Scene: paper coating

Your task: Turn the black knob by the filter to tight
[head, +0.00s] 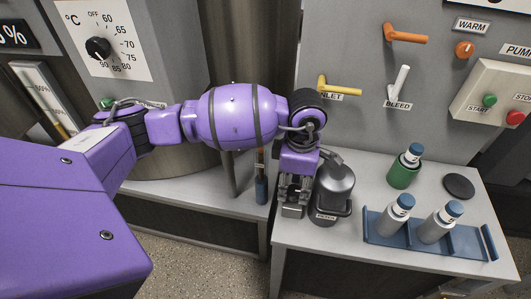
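The filter (334,190) is a dark grey, dome-topped housing with a small label low on its front, standing at the left end of the grey bench. A dark fitting (333,160) shows at its upper left, partly behind my wrist. I cannot pick out a separate black knob there; my gripper and wrist cover the filter's left side. My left gripper (292,209) points down just left of the filter, close beside it. Whether it touches anything, or how far its fingers are apart, cannot be told. My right gripper is out of view.
On the bench (375,255) are a blue rack (386,239) with two white bottles, a green bottle (404,169) and a black disc (459,187). The panel behind carries a yellow lever (340,88), a white lever (399,83) and an orange lever (406,34).

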